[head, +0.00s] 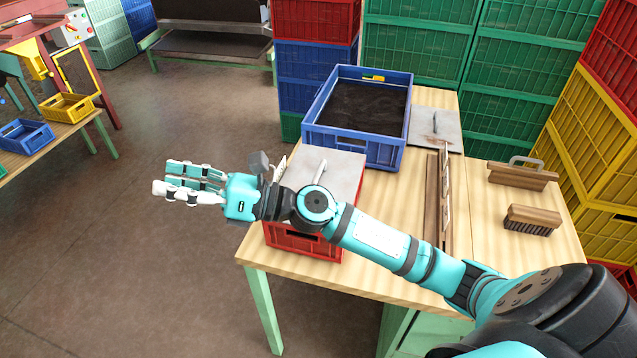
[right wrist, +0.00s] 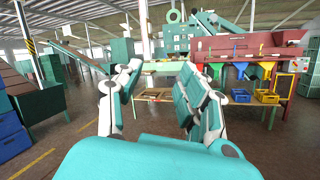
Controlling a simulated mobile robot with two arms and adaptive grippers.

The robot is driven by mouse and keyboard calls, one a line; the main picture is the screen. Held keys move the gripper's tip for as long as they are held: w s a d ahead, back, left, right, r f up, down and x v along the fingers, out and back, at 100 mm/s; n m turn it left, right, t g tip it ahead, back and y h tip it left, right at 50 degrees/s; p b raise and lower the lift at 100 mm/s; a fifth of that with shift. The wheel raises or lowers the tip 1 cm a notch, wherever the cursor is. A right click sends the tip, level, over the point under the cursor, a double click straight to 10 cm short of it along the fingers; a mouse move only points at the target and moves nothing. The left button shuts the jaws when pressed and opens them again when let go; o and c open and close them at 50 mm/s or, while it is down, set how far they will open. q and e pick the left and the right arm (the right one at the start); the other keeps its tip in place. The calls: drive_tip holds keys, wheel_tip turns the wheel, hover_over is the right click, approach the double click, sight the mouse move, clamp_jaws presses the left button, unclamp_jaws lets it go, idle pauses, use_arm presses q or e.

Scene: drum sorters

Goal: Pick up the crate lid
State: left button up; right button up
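A grey lid (head: 342,172) with an upright handle (head: 320,171) lies on a red crate (head: 300,241) at the table's left front corner. My right arm crosses in front of it and hides part of the lid and crate. A second grey plate (head: 431,128) with a handle lies on the table right of the blue crate. My right gripper (head: 165,180) is left of the red crate, beyond the table edge, pointing left. In the right wrist view its fingers (right wrist: 160,78) stand apart with nothing between them. My left gripper is not in view.
A blue crate (head: 353,148) of dark material stands behind the lid. A brush (head: 532,220) and a wooden tool with a handle (head: 522,177) lie at the right of the table (head: 490,262). Stacked green (head: 528,60) and yellow (head: 584,135) crates border the table. Open floor lies left.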

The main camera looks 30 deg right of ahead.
wheel_tip(320, 180, down, 2)
drive_tip(key=s+a+n+g+h, duration=0.1)
drive_tip(key=s+n+g, duration=0.1)
drive_tip(key=n+g, duration=0.55)
drive_tip(key=n+h, duration=1.1)
drive_tip(key=h, duration=0.8)
approach(320, 170)
drive_tip(key=p+x, duration=0.4)
drive_tip(key=shift+s+d+f, duration=0.15)
drive_tip(key=shift+f, duration=0.7)
drive_tip(key=shift+w+f+p, duration=0.2)
drive_tip(key=shift+w+p, duration=0.2)
drive_tip(key=p+x, duration=0.1)
drive_tip(key=x, duration=0.2)
drive_tip(key=shift+w+d+f+p, duration=0.1)
drive_tip(key=shift+w+f+p, duration=0.05)
drive_tip(key=shift+w+p, duration=0.2)
drive_tip(key=shift+w+d+f, duration=0.1)
drive_tip(key=shift+w+f, duration=0.05)
drive_tip(key=shift+f, duration=0.35)
clamp_jaws()
